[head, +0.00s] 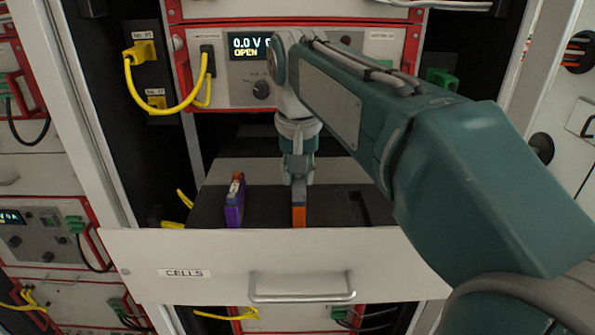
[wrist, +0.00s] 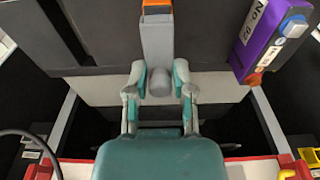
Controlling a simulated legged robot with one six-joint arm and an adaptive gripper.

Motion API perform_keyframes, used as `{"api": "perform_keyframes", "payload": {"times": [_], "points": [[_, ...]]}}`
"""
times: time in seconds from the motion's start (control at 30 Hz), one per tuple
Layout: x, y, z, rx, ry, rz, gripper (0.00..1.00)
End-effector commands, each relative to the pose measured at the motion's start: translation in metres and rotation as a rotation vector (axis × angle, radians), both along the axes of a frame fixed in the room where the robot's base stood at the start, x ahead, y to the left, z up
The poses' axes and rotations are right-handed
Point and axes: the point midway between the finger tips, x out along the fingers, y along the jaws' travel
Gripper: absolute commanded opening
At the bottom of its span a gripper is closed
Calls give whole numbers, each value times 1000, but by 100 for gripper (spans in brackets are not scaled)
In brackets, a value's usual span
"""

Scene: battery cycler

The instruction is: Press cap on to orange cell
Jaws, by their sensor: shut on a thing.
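The orange cell (head: 299,215) stands upright in the open drawer, with only its upper part visible above the front panel. In the wrist view, a small orange part of it (wrist: 157,4) shows at the top edge. A grey cap-like piece (wrist: 157,40) lines up with the cell and appears to meet its top; whether it is seated I cannot tell. In the head view, this grey piece (head: 299,189) sits directly over the orange. My gripper (wrist: 160,82) is shut on the grey piece's rounded near end, and it points down in the head view (head: 298,180).
The drawer front (head: 220,262) has a handle and a "CELLS" label. An empty slot (head: 350,208) lies right of the orange cell. A cycler panel (head: 225,75) with yellow cables stands behind.

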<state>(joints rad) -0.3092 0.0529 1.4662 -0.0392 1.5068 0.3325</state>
Motion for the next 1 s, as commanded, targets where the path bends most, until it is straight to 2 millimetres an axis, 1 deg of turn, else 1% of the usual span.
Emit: {"api": "perform_keyframes", "payload": {"times": [0.23, 0.27, 0.3, 0.33, 0.63, 0.67, 0.7, 0.73, 1.0], "points": [[0, 0, 0, 0, 0, 0, 5], [0, 0, 0, 0, 0, 0, 41], [0, 0, 0, 0, 0, 0, 58], [0, 0, 0, 0, 0, 0, 72], [0, 0, 0, 0, 0, 0, 72], [0, 0, 0, 0, 0, 0, 81], [0, 0, 0, 0, 0, 0, 95], [0, 0, 0, 0, 0, 0, 100], [0, 0, 0, 0, 0, 0, 100]]}}
